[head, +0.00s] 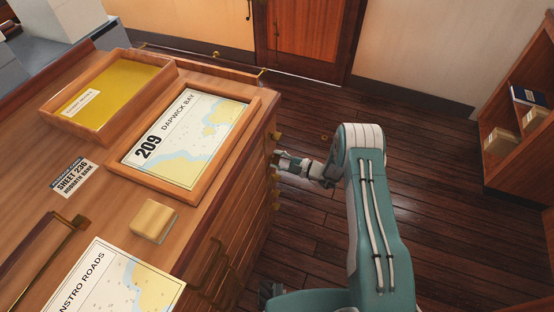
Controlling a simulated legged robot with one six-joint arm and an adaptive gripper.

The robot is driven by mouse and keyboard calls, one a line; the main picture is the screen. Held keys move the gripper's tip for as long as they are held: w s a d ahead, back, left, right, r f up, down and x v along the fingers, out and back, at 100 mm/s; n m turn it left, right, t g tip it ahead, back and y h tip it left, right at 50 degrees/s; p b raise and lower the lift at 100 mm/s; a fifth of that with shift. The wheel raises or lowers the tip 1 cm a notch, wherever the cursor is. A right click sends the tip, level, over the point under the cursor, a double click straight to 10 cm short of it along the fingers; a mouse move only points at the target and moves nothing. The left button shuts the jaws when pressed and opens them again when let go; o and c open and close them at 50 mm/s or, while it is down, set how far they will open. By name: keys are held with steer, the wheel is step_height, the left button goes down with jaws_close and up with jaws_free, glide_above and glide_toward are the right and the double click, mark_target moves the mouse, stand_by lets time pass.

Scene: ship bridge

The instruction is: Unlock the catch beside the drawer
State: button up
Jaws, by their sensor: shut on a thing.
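The wooden chart cabinet fills the left, its drawer front (232,235) facing right with brass handles. Several small brass catches stick out along the cabinet's right edge; one shows above my gripper (278,136) and another just below it (275,181). My gripper (280,160) reaches left to this edge, between these two. It is shut on a catch at the edge, whose shape is mostly hidden by the fingers. I cannot tell which way this catch is turned.
On the cabinet top are a framed chart (190,137), a yellow-lined tray (68,138), a wooden block (154,220) and another chart (125,285). A bookshelf (510,170) stands at right. The dark plank floor (430,160) between is clear.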

steer(key=n, duration=0.8)
steer(key=shift+s+f+n, duration=0.1)
steer(key=shift+n, duration=0.5)
steer(key=shift+s+f, duration=0.1)
steer(key=shift+f, duration=0.05)
steer(key=o, duration=1.2)
steer(key=shift+c, duration=0.2)
steer(key=shift+a, duration=0.1)
steer(key=v, duration=1.2)
